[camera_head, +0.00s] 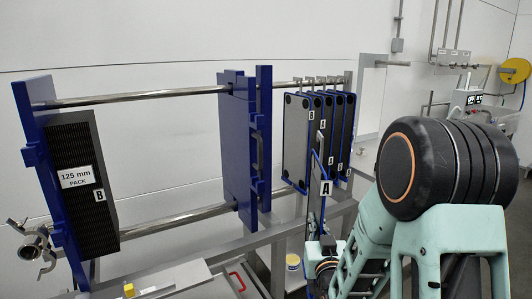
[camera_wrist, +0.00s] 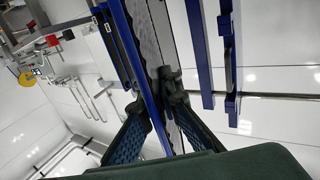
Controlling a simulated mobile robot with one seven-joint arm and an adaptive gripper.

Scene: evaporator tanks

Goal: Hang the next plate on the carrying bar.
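The carrying bar (camera_head: 150,95) is the upper steel rod running from the left blue end plate past the middle blue plate. A plate labelled A (camera_head: 326,188) stands nearly edge-on in front of the row of plates in the head view. My gripper (camera_head: 325,255) is at its lower part, largely covered by my arm. In the wrist view, the fingers of my gripper (camera_wrist: 170,85) close from both sides on the blue-edged plate (camera_wrist: 150,95), which runs upright between them. Its top edge is hard to make out, and I cannot tell whether it touches the bar.
Several plates labelled A and B (camera_head: 296,140) hang at the right on hooks. A black pack marked 125 mm (camera_head: 75,150) sits against the left end plate (camera_head: 35,115). The middle blue plate (camera_head: 240,145) stands between. The lower rod (camera_head: 175,217) spans a clear gap.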

